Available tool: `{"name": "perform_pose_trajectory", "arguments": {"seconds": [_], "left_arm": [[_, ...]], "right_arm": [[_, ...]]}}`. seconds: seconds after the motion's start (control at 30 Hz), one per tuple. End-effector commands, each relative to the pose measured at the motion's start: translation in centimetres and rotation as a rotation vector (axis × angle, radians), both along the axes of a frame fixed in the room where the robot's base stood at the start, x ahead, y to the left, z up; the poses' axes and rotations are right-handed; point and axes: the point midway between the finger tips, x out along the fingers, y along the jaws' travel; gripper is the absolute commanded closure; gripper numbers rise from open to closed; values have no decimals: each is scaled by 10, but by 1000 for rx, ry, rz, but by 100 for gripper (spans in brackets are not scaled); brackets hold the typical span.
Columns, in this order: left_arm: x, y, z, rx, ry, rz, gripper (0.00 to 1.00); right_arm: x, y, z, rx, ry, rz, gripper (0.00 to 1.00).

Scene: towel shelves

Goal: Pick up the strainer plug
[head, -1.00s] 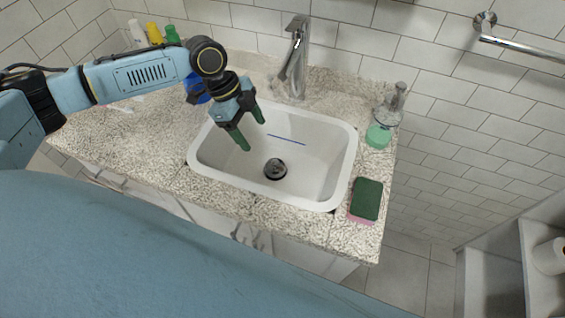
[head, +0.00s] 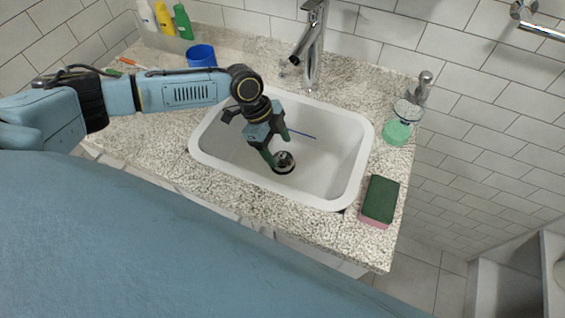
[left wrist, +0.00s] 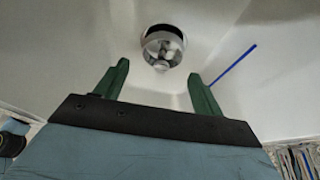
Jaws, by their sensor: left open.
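The strainer plug (head: 283,162) is a round metal piece in the drain at the bottom of the white sink (head: 366,150). In the left wrist view the shiny plug (left wrist: 163,49) lies ahead of the fingertips, roughly centred between them. My left gripper (head: 279,149) is inside the sink area, pointing down, with its green fingers close to the plug. In the left wrist view my left gripper (left wrist: 160,75) is open and empty, its fingers apart from the plug. My right gripper is not in view.
A thin blue stick (head: 302,134) lies in the sink; it also shows in the left wrist view (left wrist: 237,64). The faucet (head: 313,45) stands behind. A sponge (head: 380,200) and a green soap bottle (head: 397,132) are right of the sink, a blue cup (head: 201,56) behind left.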

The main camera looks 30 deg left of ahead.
Motion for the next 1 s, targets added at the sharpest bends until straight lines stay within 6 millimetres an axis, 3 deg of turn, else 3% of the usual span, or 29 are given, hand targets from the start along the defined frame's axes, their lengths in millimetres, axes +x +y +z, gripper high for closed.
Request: {"name": "perform_pose_trajectory", "arguments": {"seconds": [0.2,0.53,0.8,1.0], "left_arm": [[2,-11,-33,0,1,0,31],[2,-14,-39,0,1,-1,31],[2,-14,-39,0,0,-1,64],[2,-14,-38,0,0,-1,64]], "right_arm": [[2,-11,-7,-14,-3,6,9],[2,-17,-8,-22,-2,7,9],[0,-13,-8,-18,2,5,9],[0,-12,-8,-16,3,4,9]]}}
